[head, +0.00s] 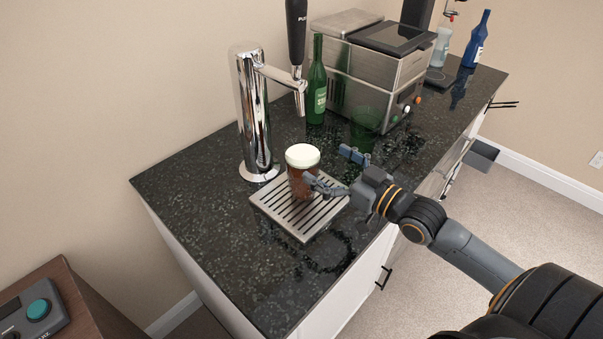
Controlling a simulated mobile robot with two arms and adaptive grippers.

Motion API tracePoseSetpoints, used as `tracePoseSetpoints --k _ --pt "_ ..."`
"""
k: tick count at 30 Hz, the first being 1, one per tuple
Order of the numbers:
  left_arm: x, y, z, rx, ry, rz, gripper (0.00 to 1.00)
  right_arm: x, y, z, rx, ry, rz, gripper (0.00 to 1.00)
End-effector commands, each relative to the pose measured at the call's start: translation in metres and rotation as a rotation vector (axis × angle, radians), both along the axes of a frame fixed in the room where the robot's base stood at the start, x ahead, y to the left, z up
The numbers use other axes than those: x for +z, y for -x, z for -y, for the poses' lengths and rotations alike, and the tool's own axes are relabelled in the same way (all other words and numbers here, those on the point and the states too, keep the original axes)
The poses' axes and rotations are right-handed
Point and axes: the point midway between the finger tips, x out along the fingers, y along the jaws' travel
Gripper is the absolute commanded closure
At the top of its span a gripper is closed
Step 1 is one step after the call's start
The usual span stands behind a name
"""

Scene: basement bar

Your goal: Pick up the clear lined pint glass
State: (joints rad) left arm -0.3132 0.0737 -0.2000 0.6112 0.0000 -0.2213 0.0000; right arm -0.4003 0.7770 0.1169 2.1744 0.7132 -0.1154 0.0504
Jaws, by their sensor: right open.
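A clear pint glass (301,180) holds reddish-brown beer with a pale foam head. It stands upright on the slotted metal drip tray (277,221). Lines on the glass are too small to make out. My right gripper (326,166) is open, just right of the glass, with its fingers pointing left toward it. The nearer fingertip overlaps the glass in the picture; I cannot tell whether it touches. The farther finger is behind and to the right of the glass. My left gripper is not in view.
A chrome beer tap (252,110) stands left of the glass. Behind are a green bottle (317,80), a green tumbler (366,128) and a steel machine (370,65). A blue bottle (477,40) stands far right. The dark counter (195,190) is clear at front left.

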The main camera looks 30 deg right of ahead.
Motion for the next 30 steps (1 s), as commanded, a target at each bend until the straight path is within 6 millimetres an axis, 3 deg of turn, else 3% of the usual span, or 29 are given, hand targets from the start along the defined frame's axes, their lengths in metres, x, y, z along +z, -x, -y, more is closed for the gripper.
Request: tracePoseSetpoints --k 9,18,28,30 --pt "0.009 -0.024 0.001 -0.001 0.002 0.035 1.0 0.004 -0.018 -0.008 0.0 -0.002 0.002 0.0" --pt "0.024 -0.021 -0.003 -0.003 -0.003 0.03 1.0 0.008 -0.053 -0.025 0.001 -0.001 0.001 0.0" --pt "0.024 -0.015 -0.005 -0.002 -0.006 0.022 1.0 0.005 -0.059 -0.028 0.002 0.001 -0.001 0.0" --pt "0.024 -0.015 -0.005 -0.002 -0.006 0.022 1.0 0.005 -0.059 -0.028 0.002 0.001 -0.001 0.12"
